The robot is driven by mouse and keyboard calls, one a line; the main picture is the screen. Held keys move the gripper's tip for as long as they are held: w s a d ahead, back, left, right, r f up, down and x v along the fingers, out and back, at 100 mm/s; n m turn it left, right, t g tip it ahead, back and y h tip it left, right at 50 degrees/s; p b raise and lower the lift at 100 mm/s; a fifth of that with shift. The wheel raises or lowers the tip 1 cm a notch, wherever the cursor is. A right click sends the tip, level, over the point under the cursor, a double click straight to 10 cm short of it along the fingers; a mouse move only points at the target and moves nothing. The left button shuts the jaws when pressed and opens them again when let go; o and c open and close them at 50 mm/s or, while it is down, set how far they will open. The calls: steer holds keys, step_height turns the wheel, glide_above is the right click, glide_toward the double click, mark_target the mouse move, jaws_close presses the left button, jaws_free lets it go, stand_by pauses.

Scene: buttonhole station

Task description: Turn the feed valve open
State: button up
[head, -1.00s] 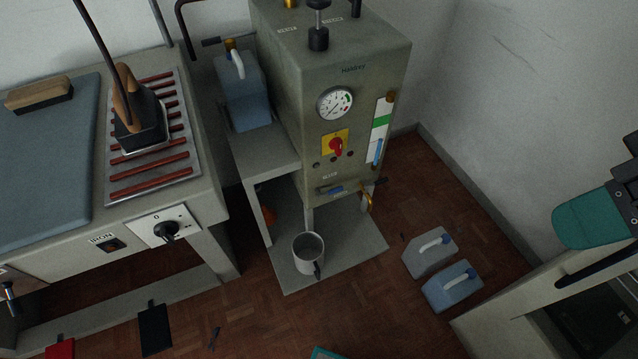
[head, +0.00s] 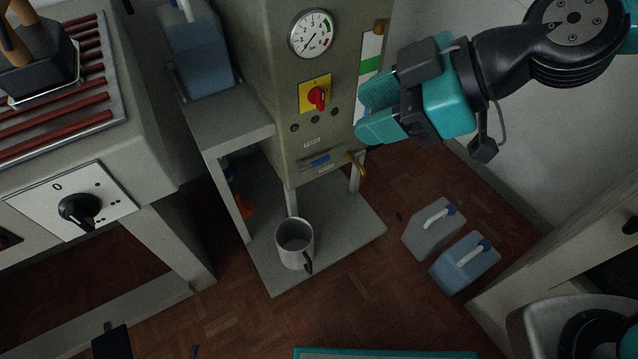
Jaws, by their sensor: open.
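The grey boiler cabinet (head: 262,70) stands at the centre. A blue-handled lever (head: 318,160) sits low on its front between small labels too blurred to read. A brass tap (head: 357,166) sticks out at its lower right corner. I cannot tell which fitting is the feed valve. My gripper (head: 362,111) is open and empty, its teal fingers pointing left at the cabinet's right front edge. It is above and right of the blue lever and covers the lower part of the sight gauge (head: 371,50). The cabinet's top is out of view.
A red switch (head: 318,97) and a pressure gauge (head: 312,34) are on the cabinet front. A mug (head: 294,243) stands on the low shelf. A blue tank (head: 200,55) stands on the left ledge. Two jugs (head: 432,228) (head: 465,264) stand on the floor at right.

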steer(key=w+a+f+n+t+y+b, duration=0.1)
steer(key=w+f+n+b, duration=0.15)
steer(key=f+b, duration=0.35)
steer(key=w+a+f+n+t+y+b, duration=0.1)
steer(key=w+a+f+t+b, duration=0.15)
steer(key=f+b, duration=0.45)
steer(key=n+t+h+b, duration=0.3)
steer(key=t+b, duration=0.4)
steer(key=b, duration=0.7)
glide_toward(322, 162)
steer(key=p+x, duration=0.2)
steer(key=p, duration=0.4)
steer(key=p+x, duration=0.2)
steer(key=p, duration=0.4)
steer(key=shift+w+a+r, duration=0.15)
steer(key=shift+w+a, duration=0.05)
steer(key=shift+a, duration=0.15)
steer(key=x, duration=0.6)
steer(key=shift+w+d+f, duration=0.1)
steer(key=shift+w+f, duration=0.1)
steer(key=shift+f, duration=0.15)
